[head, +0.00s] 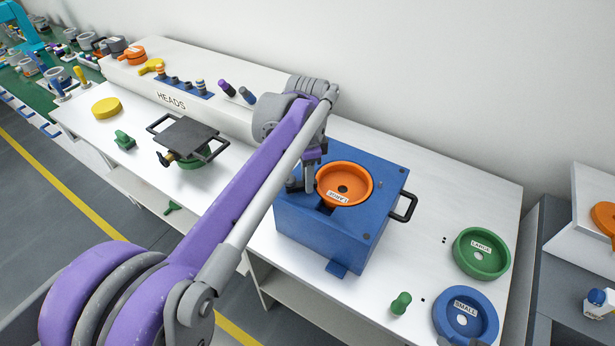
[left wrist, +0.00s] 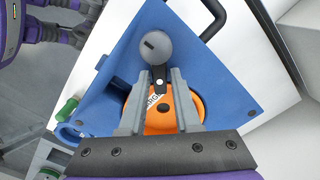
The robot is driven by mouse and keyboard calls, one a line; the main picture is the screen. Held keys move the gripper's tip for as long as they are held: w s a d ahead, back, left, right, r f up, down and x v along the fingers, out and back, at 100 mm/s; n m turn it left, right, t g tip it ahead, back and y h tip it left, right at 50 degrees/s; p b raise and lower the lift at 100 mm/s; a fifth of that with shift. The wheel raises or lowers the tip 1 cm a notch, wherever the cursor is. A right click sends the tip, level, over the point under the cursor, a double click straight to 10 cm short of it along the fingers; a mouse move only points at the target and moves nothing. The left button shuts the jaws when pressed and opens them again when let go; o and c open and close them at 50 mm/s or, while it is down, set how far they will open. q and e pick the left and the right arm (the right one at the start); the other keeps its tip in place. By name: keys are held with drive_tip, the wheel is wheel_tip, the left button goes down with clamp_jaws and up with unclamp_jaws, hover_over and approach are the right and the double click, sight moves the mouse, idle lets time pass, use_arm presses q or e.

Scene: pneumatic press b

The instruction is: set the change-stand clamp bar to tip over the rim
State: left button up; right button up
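A blue change stand (head: 330,235) stands on the white table with an orange head (head: 357,173), a round dish with a raised rim, seated in its top. My left gripper (head: 303,184) points down at the left edge of the dish. In the left wrist view, its fingers (left wrist: 160,80) lie either side of the grey clamp bar (left wrist: 160,87), and a grey round knob (left wrist: 158,46) sits beyond the fingertips. The bar's end lies near the orange dish (left wrist: 160,118). I cannot tell whether the fingers touch the bar. The gripper mostly hides the bar in the head view. My right gripper is not in view.
A black handle (head: 405,207) sticks out of the stand's right side. A green ring head (head: 482,253), a blue ring head (head: 466,314) and a green knob (head: 401,303) lie to the right. A dark plate with handles (head: 186,138) is at left. White table shows between them.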

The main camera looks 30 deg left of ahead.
use_arm(q)
drive_tip(key=shift+o, duration=1.2)
drive_tip(key=shift+r, duration=0.1)
wheel_tip(320, 180, up, 11)
drive_tip(key=shift+p, duration=0.4)
drive_tip(key=shift+f, duration=0.2)
drive_tip(key=s+d+f+n+t, duration=0.2)
drive_tip(key=s+f+n, duration=0.3)
drive_tip(key=s+f, duration=0.3)
drive_tip(key=s+d+f+n+t, duration=0.3)
drive_tip(key=s+f, duration=0.6)
drive_tip(key=f, duration=0.3)
drive_tip(key=shift+s+d+n+t, duration=0.3)
drive_tip(key=shift+d+n, duration=0.55)
drive_tip(key=shift+n, duration=0.05)
